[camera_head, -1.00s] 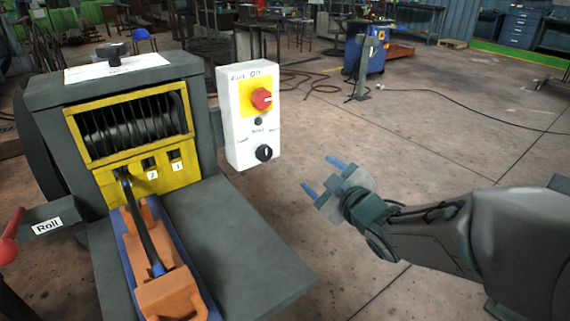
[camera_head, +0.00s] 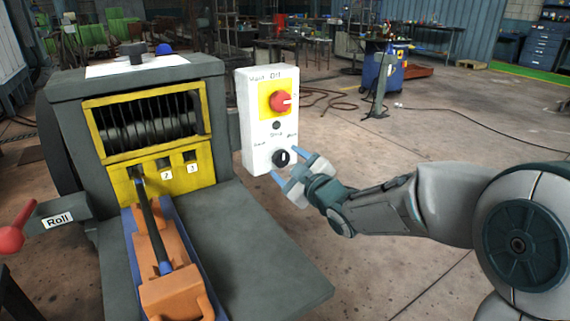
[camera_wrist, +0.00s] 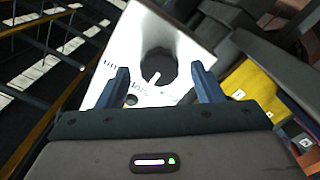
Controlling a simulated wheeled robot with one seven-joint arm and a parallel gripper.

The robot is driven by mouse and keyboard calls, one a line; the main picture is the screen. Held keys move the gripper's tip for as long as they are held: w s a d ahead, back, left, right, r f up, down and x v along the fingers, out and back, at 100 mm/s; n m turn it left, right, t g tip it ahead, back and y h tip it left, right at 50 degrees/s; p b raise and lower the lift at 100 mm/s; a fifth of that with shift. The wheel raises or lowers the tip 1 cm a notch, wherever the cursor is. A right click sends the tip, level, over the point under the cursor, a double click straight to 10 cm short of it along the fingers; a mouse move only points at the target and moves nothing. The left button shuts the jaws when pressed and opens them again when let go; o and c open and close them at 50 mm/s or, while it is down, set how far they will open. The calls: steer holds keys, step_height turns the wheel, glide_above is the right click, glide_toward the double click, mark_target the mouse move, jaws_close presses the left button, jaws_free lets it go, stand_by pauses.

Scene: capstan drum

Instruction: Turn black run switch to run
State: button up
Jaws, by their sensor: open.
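The black run switch (camera_head: 281,158) is a round knob with a white pointer mark, low on the white control box (camera_head: 254,120). It shows from close up in the wrist view (camera_wrist: 160,68), with its white mark between the fingers. My gripper (camera_head: 286,163) is open, with its two blue fingers right in front of the knob. In the wrist view the fingertips (camera_wrist: 160,70) stand one on each side of the knob. I cannot tell whether they touch it. Small lettering is around the knob, too blurred to read fully.
A red main switch (camera_head: 280,101) on a yellow plate sits above the black knob. The grey drum machine (camera_head: 150,80) stands left of the box, with a grey shelf (camera_head: 250,250) below it. A red-knobbed lever (camera_head: 12,228) is at far left. The floor at right is open.

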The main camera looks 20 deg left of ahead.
steer(key=shift+x, duration=0.8)
steer(key=shift+c, duration=0.3)
steer(key=c, duration=0.9)
steer(key=shift+m, duration=0.4)
steer(key=m+p, duration=0.1)
steer(key=m, duration=0.3)
steer(key=shift+r+m, duration=0.1)
steer(key=shift+m, duration=0.2)
steer(key=shift+m+p, duration=1)
steer(key=shift+m, duration=1.2)
